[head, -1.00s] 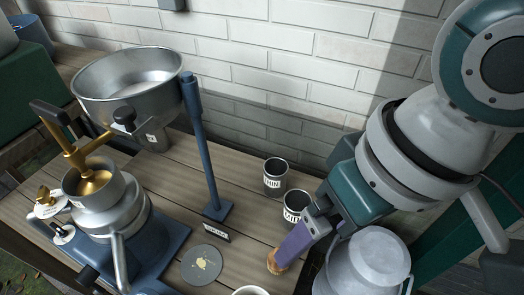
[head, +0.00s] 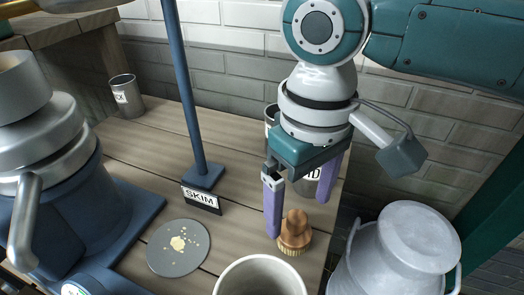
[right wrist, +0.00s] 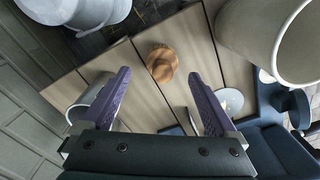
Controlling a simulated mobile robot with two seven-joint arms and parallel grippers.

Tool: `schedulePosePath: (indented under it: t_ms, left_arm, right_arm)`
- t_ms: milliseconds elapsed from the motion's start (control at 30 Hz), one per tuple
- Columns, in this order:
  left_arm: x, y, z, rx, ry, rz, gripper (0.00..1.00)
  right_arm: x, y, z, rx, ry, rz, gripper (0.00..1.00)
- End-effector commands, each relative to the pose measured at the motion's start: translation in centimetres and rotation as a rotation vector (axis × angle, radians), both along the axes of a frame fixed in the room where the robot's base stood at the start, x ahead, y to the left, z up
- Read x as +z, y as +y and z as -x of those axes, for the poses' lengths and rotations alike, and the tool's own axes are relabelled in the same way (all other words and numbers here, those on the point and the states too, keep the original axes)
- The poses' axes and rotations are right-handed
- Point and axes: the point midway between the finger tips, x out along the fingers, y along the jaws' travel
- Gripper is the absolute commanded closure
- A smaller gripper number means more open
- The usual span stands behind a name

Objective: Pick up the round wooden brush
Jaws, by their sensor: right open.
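The round wooden brush (head: 295,232) stands on the wooden bench top, with a brown knobbed top and pale bristles below. It also shows in the right wrist view (right wrist: 162,62), between and beyond the fingertips. My right gripper (head: 298,217) is open and empty, with its two purple fingers pointing down. In the head view one finger is just left of the brush and the other is to its upper right. In the right wrist view the gripper (right wrist: 159,75) has a finger on each side of the brush, with bench showing between. My left gripper is not in view.
A pale cup (head: 260,262) stands close in front of the brush. A grey metal can (head: 405,250) is to the right. Labelled cups stand behind my gripper, partly hidden. A SKIM sign (head: 201,199), a blue post (head: 187,100) and a dark disc (head: 178,247) are to the left.

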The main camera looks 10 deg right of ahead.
Motion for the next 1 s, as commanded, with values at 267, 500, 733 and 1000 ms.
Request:
schedulePosePath:
  t_ms: [267,500,733,1000]
  left_arm:
    - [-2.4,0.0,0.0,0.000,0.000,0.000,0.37]
    - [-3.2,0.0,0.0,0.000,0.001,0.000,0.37]
    - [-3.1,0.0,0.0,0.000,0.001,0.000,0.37]
    - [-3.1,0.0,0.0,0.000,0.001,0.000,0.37]
  right_arm:
    - [-3.8,0.2,0.2,0.001,0.000,0.001,0.06]
    - [-5.6,0.3,0.2,0.001,-0.001,0.000,0.06]
    - [-5.5,0.3,0.2,0.001,-0.001,0.000,0.17]
    - [-5.5,0.3,0.2,0.001,-0.001,0.000,0.47]
